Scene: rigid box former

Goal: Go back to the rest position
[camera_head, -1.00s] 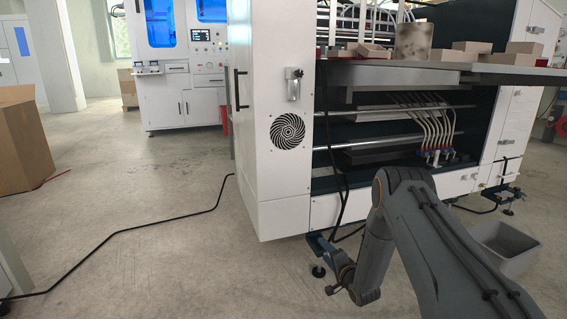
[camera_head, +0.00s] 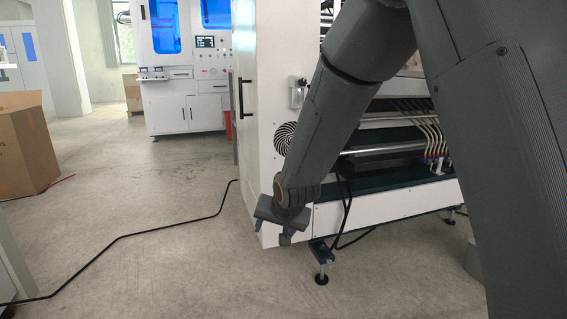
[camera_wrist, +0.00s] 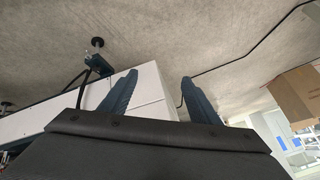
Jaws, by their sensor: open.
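My gripper (camera_wrist: 160,97) shows in the wrist view as two dark blue fingers standing well apart, with nothing between them. In the head view my gripper (camera_head: 272,232) is at the lower end of my grey arm, in front of the lower corner of the white box-forming machine (camera_head: 256,110). I cannot tell from the head view how far it is from the machine. My arm hides much of the machine's middle and right side, including its table top.
A black cable (camera_head: 150,232) runs across the concrete floor. A cardboard box (camera_head: 25,145) stands at the left. A white cabinet machine with blue windows (camera_head: 185,90) stands at the back. A machine foot (camera_head: 322,275) stands near my gripper.

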